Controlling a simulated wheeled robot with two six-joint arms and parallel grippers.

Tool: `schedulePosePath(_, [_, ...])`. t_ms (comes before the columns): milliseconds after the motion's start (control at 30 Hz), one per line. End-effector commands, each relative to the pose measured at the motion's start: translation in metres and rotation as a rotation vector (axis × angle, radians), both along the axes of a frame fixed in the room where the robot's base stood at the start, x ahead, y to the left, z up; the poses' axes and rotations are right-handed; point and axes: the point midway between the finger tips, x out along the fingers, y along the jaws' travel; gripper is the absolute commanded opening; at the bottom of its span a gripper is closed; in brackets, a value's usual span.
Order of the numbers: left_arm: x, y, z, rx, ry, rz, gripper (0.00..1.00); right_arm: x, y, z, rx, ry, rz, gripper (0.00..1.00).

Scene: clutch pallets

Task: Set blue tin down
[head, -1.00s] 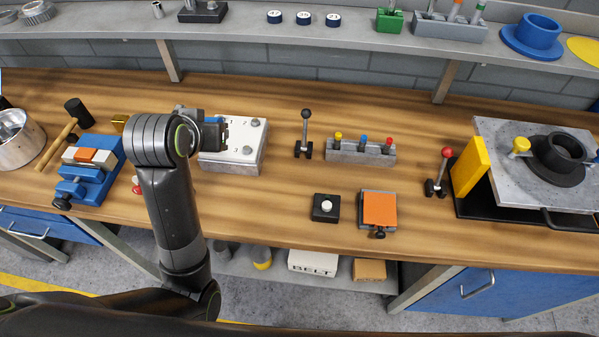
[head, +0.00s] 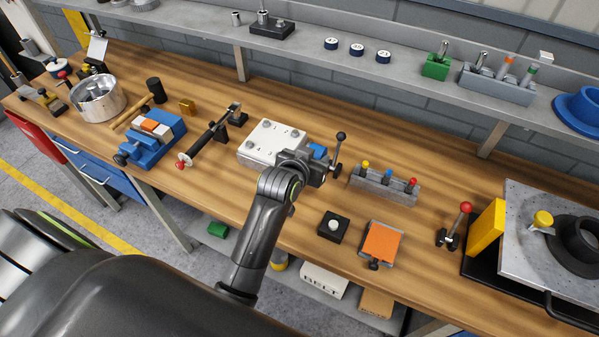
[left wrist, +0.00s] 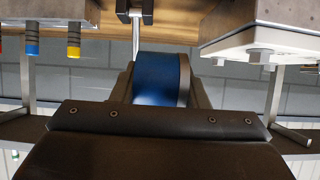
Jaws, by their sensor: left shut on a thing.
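The blue tin (left wrist: 157,78) is a short blue cylinder with a grey edge, held between the two dark fingers of my left gripper in the left wrist view. In the head view my left gripper (head: 315,164) is over the bench between the white bolted plate and the black-knobbed lever. Only a small blue part of the tin (head: 318,151) shows there; the gripper hides most of it. I cannot tell whether the tin touches the bench. My right gripper is not in view.
The white bolted plate (head: 271,139) is left of the gripper and the black-knobbed lever (head: 338,155) close on its right. A grey block with coloured pegs (head: 384,188) stands further right. A black button box (head: 333,227) and an orange-topped block (head: 380,244) lie nearer the front edge.

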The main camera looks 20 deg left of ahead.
Motion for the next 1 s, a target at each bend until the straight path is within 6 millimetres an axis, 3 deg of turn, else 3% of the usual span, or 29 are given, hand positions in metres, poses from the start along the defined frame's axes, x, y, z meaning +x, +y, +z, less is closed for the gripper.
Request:
schedulePosePath(100, [-0.001, 0.0, -0.02, 0.0, 0.002, 0.0, 0.16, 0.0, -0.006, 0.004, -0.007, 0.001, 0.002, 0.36])
schedulePosePath(500, [0.0, 0.0, -0.063, 0.0, 0.001, -0.001, 0.16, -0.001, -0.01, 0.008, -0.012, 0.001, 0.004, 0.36])
schedulePosePath(933, [0.0, 0.0, -0.07, 0.0, -0.001, 0.0, 0.16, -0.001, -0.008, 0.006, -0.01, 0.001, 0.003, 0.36])
schedulePosePath(967, [0.0, 0.0, -0.071, 0.0, -0.001, 0.0, 0.42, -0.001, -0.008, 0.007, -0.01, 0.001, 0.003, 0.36])
schedulePosePath(1000, [0.0, 0.0, -0.07, 0.0, -0.001, 0.0, 0.47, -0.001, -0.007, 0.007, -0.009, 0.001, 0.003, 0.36])
